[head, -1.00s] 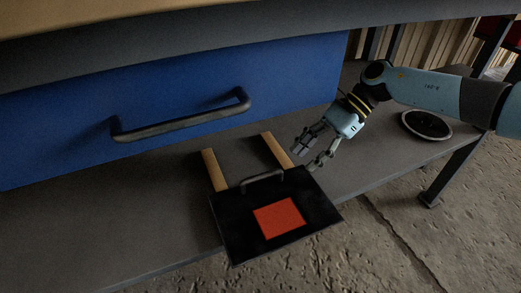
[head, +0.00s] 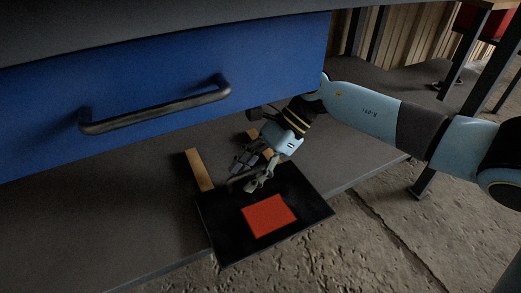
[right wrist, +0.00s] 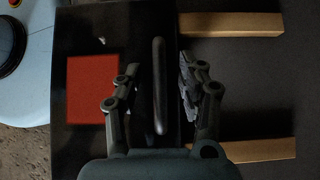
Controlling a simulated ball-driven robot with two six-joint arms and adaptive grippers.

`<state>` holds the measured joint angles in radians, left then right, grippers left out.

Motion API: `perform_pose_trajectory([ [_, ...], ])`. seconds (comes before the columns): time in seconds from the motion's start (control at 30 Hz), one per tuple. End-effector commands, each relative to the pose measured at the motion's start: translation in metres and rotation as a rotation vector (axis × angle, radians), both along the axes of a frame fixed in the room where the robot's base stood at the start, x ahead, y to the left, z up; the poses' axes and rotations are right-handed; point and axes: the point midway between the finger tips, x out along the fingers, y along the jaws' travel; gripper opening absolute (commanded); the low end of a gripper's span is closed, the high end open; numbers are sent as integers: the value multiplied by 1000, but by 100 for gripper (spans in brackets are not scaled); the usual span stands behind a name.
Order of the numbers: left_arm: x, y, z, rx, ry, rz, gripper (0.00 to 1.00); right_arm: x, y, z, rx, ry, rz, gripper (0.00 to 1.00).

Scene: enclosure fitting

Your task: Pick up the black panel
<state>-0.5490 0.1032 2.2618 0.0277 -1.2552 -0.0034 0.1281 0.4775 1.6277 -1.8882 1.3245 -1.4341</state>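The black panel (head: 305,205) lies flat on the shelf, with an orange-red square (head: 268,215) on its top and a dark bar handle along its far edge. My right gripper (head: 252,174) is at that handle in the head view. In the right wrist view, the handle (right wrist: 159,85) stands between the two fingers of my right gripper (right wrist: 158,85). The fingers are open, with a gap on both sides of the handle. My left gripper is not in view.
Two wooden strips (head: 199,170) lie on the grey shelf (head: 110,220) at the panel's far side. A blue drawer front (head: 150,75) with a dark handle (head: 155,108) stands close behind. The shelf left of the panel is clear.

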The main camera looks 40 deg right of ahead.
Motion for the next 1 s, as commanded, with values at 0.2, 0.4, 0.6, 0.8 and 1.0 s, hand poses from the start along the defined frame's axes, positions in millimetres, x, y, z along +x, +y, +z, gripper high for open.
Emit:
perform_pose_trajectory([
  [0.2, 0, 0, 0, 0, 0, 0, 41, 0, 0, 1, 0, 0, 0, 26],
  [0.4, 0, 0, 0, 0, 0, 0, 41, 0, 0, 1, 0, 0, 0, 0],
  [0.6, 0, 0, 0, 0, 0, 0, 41, 0, 0, 1, 0, 0, 0, 0],
  [0.8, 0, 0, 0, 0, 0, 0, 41, 0, 0, 1, 2, -1, 1, 0],
  [1.0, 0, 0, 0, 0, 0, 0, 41, 0, -1, 1, 0, -1, 1, 0],
])
